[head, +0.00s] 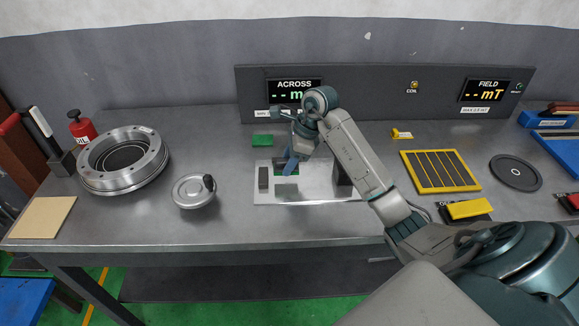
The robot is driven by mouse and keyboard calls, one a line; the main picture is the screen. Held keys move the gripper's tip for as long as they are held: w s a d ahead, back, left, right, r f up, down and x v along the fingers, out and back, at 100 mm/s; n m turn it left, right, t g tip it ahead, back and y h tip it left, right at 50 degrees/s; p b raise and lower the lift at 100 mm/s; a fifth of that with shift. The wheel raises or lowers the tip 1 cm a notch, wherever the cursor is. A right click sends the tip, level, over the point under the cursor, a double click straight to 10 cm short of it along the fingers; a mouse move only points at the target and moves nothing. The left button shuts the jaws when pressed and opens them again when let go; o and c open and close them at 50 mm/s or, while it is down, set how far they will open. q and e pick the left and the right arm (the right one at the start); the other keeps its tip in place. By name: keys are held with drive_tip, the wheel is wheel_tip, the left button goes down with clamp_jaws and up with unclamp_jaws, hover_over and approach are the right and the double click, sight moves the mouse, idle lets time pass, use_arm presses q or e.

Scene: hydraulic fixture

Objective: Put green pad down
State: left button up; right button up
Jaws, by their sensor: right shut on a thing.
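My right gripper (290,166) reaches over a pale metal plate (316,194) with its fingers pointing down. It is shut on a small dark green pad (279,168), which the fingers partly hide. Whether the pad touches the plate or hangs just above it, I cannot tell. Another flat green pad (262,140) lies on the bench just behind the plate. A dark block (263,178) stands at the plate's left end, and another (343,186) at its right, partly behind my arm. My left gripper is not in view.
A display panel (395,92) stands along the back. A flanged ring (122,160) and a round lidded metal part (193,191) are at left. A yellow slotted tray (440,171) and a black disc (515,172) are at right.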

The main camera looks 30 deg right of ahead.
drive_tip(key=shift+w+d, duration=0.15)
drive_tip(key=shift+d, duration=0.05)
drive_tip(key=shift+f, duration=0.25)
wheel_tip(320, 180, down, 3)
drive_tip(key=shift+r+p, duration=0.1)
drive_tip(key=shift+p, duration=0.8)
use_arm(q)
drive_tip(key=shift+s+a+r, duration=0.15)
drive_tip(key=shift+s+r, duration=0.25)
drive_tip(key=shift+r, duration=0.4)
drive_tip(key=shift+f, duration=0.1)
use_arm(e)
drive_tip(key=shift+f, duration=0.2)
drive_tip(key=shift+f+b, duration=0.15)
drive_tip(key=shift+b, duration=0.2)
drive_tip(key=o, duration=1)
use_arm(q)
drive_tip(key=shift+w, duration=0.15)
use_arm(e)
drive_tip(key=shift+o, duration=0.2)
